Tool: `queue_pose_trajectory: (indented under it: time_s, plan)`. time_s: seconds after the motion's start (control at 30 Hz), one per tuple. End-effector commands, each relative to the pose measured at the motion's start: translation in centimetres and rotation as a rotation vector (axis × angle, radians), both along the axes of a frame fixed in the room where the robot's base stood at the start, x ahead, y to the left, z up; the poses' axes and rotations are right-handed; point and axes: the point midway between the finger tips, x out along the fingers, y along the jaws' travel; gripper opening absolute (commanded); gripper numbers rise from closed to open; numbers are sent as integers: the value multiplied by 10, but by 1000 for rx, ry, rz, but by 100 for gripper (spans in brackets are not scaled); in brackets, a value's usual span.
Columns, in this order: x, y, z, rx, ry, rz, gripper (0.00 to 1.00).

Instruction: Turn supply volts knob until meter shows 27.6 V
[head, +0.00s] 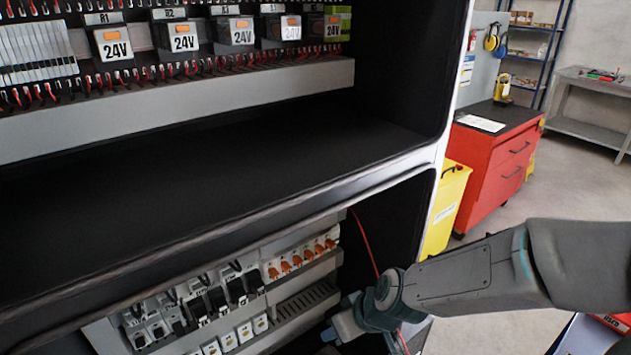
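No supply volts knob and no volt meter can be made out in the head view. My arm comes in from the right, and its end, with my gripper (342,325), is low in the picture in front of the lower cabinet bay. The fingers cannot be made out, so I cannot tell whether it is open or shut, or whether it touches anything.
The upper bay holds a row of 24V relays (183,38) above a grey wire duct (180,105). The lower bay holds breakers (198,308) and orange-levered parts (298,259). A red wire (366,243) hangs by my wrist. A yellow bin (443,208) and red drawer cabinet (492,160) stand right.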

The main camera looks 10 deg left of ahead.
Motion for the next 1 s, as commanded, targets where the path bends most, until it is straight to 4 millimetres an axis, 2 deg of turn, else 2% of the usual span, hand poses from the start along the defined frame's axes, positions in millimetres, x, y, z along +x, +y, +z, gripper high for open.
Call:
queue_pose_trajectory:
  time_s: [0.07,0.17,0.3,0.37,0.5,0.6,0.7,0.83,1.0]
  plan:
    - [5,18,8,102,-48,29,42]
    - [12,37,33,222,-136,56,42]
    - [23,48,86,386,-295,65,42]
    - [27,47,115,452,-375,57,42]
    - [30,30,182,576,-567,26,42]
    - [26,14,222,635,-684,0,42]
    - [22,0,250,670,-769,-21,42]
    - [17,-9,269,690,-827,-36,42]
    - [21,-5,273,694,-837,-37,42]
